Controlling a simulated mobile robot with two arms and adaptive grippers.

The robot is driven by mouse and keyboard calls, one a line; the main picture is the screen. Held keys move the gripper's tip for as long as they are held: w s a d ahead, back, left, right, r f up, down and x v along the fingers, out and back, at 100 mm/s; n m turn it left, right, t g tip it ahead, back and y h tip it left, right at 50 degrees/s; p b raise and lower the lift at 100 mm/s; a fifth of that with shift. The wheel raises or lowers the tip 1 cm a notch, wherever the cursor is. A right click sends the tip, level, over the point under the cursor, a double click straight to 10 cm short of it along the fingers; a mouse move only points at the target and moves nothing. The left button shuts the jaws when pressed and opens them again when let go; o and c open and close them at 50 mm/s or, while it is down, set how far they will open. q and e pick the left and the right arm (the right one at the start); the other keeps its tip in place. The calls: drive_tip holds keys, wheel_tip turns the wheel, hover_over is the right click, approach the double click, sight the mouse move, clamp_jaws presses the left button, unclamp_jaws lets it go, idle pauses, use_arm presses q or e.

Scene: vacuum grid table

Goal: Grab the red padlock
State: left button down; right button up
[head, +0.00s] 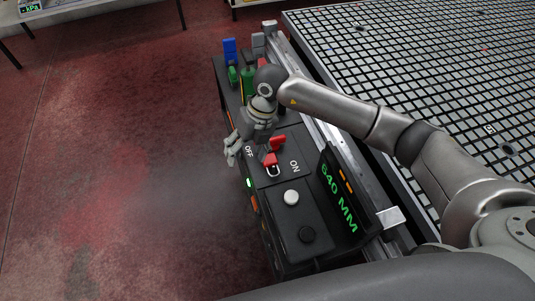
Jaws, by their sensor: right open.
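The red padlock (268,159) is small and sits on the dark control panel between the OFF and ON labels, with its pale shackle toward the bottom of the picture. Another red part (277,144), which looks like a switch handle, is just above and right of it; I cannot tell whether they touch. My right gripper (238,153) is open at the panel's left edge, up and left of the padlock and apart from it in the picture. My left gripper is not in view.
The control panel (318,238) has a white button (291,197), a black knob (306,234) and a green 640 MM display (338,197). Green (248,88) and blue (230,50) parts stand at its far end. The grid table (400,60) is right; open red floor (110,170) is left.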

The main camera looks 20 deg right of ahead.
drive_tip(key=w+d+h, duration=0.3)
drive_tip(key=d+h, duration=0.1)
drive_tip(key=d, duration=0.4)
hover_over(270, 160)
drive_tip(key=shift+m, duration=0.4)
drive_tip(key=f, duration=0.4)
drive_tip(key=shift+w+d+f+p, duration=0.15)
drive_tip(key=shift+d+f+p, duration=0.05)
drive_tip(key=shift+p, duration=0.2)
drive_tip(key=f, duration=0.2)
drive_tip(key=f+p, duration=0.1)
drive_tip(key=f, duration=0.2)
drive_tip(key=shift+a, duration=0.2)
drive_tip(key=shift+f, duration=0.4)
drive_tip(key=c, duration=1.4)
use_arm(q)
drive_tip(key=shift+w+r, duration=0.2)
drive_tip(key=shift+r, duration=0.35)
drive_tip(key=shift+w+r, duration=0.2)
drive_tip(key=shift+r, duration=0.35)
use_arm(e)
clamp_jaws()
drive_tip(key=shift+r, duration=0.15)
